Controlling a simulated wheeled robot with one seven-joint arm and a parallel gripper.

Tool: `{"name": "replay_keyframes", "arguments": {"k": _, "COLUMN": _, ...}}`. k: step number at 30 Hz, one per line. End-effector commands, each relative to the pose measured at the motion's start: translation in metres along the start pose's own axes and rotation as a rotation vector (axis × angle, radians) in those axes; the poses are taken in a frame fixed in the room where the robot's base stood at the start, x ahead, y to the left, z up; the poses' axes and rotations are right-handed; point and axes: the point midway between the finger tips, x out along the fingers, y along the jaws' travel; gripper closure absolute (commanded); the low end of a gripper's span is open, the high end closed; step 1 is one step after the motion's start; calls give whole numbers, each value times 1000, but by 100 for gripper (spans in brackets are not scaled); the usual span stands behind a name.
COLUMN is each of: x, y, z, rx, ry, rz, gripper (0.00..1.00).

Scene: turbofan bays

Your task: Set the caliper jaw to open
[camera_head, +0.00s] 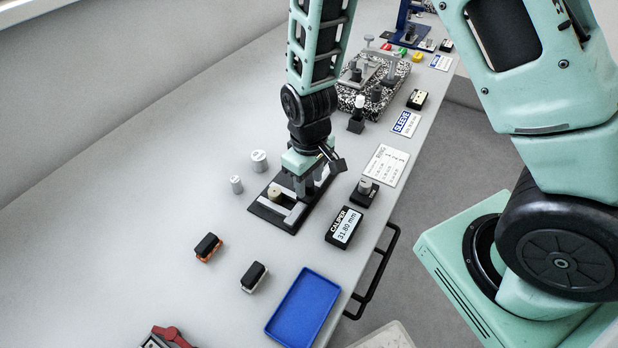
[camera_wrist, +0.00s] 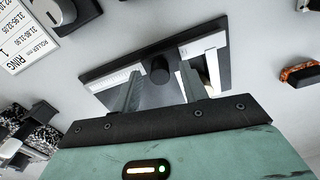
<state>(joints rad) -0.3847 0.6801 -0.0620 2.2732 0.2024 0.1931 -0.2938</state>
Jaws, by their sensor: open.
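The caliper (camera_head: 268,212) is a black base plate with pale grey bars on the bench, and a small beige round piece (camera_head: 274,194) sits at its left part. Its readout (camera_head: 343,228) shows 31.80 mm. My gripper (camera_head: 308,187) points down over the right part of the caliper and hides some of it. In the wrist view the caliper plate (camera_wrist: 100,77) lies beyond my open gripper (camera_wrist: 160,84). A black knob (camera_wrist: 159,68) on the caliper shows between the two fingers. I cannot tell whether either finger touches it.
Two grey cylinders (camera_head: 259,161) (camera_head: 236,184) stand to the left. Two black-topped blocks (camera_head: 208,247) (camera_head: 254,276) and a blue tray (camera_head: 303,308) are nearer. A ring card (camera_head: 386,165) and a speckled block (camera_head: 352,90) are beyond. The bench's left side is clear.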

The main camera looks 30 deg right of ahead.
Motion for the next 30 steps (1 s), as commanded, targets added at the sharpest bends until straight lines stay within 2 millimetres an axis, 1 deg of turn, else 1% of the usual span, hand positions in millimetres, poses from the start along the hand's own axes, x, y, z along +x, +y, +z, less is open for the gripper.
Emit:
{"name": "replay_keyframes", "arguments": {"k": 3, "x": 3, "y": 0, "z": 0, "rx": 1, "ry": 0, "rz": 0, "gripper": 57}}
{"name": "replay_keyframes", "arguments": {"k": 9, "x": 3, "y": 0, "z": 0, "rx": 0, "ry": 1, "rz": 0, "gripper": 57}}
{"name": "replay_keyframes", "arguments": {"k": 10, "x": 3, "y": 0, "z": 0, "rx": 0, "ry": 0, "rz": 0, "gripper": 59}}
{"name": "replay_keyframes", "arguments": {"k": 11, "x": 3, "y": 0, "z": 0, "rx": 0, "ry": 0, "rz": 0, "gripper": 68}}
{"name": "replay_keyframes", "arguments": {"k": 12, "x": 3, "y": 0, "z": 0, "rx": 0, "ry": 0, "rz": 0, "gripper": 79}}
{"name": "replay_keyframes", "arguments": {"k": 14, "x": 3, "y": 0, "z": 0, "rx": 0, "ry": 0, "rz": 0, "gripper": 96}}
{"name": "replay_keyframes", "arguments": {"k": 15, "x": 3, "y": 0, "z": 0, "rx": 0, "ry": 0, "rz": 0, "gripper": 100}}
{"name": "replay_keyframes", "arguments": {"k": 20, "x": 3, "y": 3, "z": 0, "rx": 2, "ry": 0, "rz": 0, "gripper": 100}}
{"name": "replay_keyframes", "arguments": {"k": 23, "x": 4, "y": 12, "z": -2, "rx": 4, "ry": 0, "rz": 0, "gripper": 100}}
{"name": "replay_keyframes", "arguments": {"k": 27, "x": 3, "y": 31, "z": -5, "rx": 4, "ry": 1, "rz": 0, "gripper": 100}}
{"name": "replay_keyframes", "arguments": {"k": 30, "x": 3, "y": 35, "z": -6, "rx": 2, "ry": 1, "rz": 0, "gripper": 100}}
